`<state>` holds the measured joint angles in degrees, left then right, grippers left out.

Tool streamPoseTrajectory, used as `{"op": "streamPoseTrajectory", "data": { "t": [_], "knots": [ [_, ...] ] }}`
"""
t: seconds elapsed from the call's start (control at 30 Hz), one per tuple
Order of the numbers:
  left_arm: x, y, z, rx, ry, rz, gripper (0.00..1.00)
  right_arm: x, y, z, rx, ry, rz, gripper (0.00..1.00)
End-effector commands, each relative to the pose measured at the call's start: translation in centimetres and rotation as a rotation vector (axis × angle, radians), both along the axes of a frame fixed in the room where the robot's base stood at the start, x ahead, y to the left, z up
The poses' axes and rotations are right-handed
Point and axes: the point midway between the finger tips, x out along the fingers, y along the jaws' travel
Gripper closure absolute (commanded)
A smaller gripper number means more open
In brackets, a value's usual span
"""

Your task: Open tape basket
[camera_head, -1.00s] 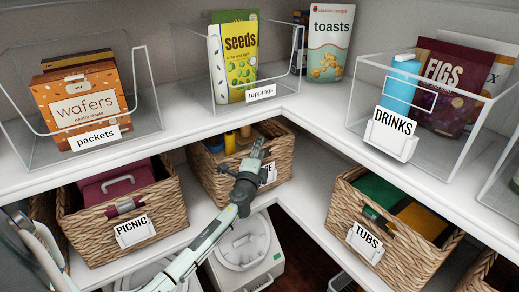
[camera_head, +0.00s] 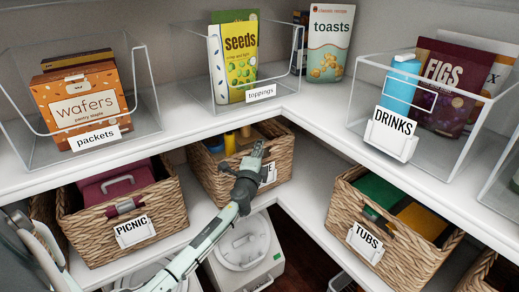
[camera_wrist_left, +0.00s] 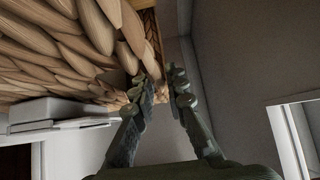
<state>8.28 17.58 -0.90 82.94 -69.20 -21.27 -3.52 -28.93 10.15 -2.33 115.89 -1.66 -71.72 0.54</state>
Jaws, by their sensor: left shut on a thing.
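The tape basket (camera_head: 214,176) is the middle wicker basket on the lower shelf, in the corner. It holds yellow and blue items. Its white label (camera_head: 270,173) is mostly hidden by my gripper; only its last letter, E, shows. My left gripper (camera_head: 257,152) reaches up to the basket's front rim and is shut on it. In the left wrist view the basket's weave (camera_wrist_left: 60,45) fills the upper left, beside the fingertips of my left gripper (camera_wrist_left: 160,78). The exact contact is partly hidden. My right gripper is in neither view.
The picnic basket (camera_head: 170,218) stands left and the tubs basket (camera_head: 385,243) right on the same level. A white lidded container (camera_head: 243,255) sits below. The upper shelf edge (camera_head: 180,143), with clear bins, is just above the tape basket.

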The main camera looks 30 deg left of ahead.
Motion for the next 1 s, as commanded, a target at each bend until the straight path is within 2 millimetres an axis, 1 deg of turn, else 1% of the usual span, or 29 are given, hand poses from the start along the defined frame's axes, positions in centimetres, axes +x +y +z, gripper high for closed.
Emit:
{"op": "streamPoseTrajectory", "data": {
  "t": [0.17, 0.37, 0.47, 0.73, 0.9, 1.0],
  "knots": [
    [-0.2, -0.4, -0.1, -0.001, 0.001, 0.0, 1.0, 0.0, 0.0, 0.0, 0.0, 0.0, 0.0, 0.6],
    [-0.9, -2.1, -0.1, -0.003, 0.001, -0.001, 1.0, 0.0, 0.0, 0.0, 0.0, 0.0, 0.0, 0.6],
    [-1.5, -3.5, -0.1, -0.004, 0.0, -0.001, 1.0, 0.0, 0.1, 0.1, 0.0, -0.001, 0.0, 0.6],
    [-3.4, -8.2, -0.2, -0.004, 0.0, -0.001, 1.0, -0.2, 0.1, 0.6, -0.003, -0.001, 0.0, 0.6],
    [-4.6, -11.1, -0.3, -0.004, 0.002, 0.0, 1.0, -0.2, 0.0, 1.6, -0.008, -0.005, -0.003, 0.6],
    [-5.3, -12.7, -0.3, -0.004, 0.001, -0.001, 1.0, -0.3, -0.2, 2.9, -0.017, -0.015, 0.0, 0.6]
  ]
}}
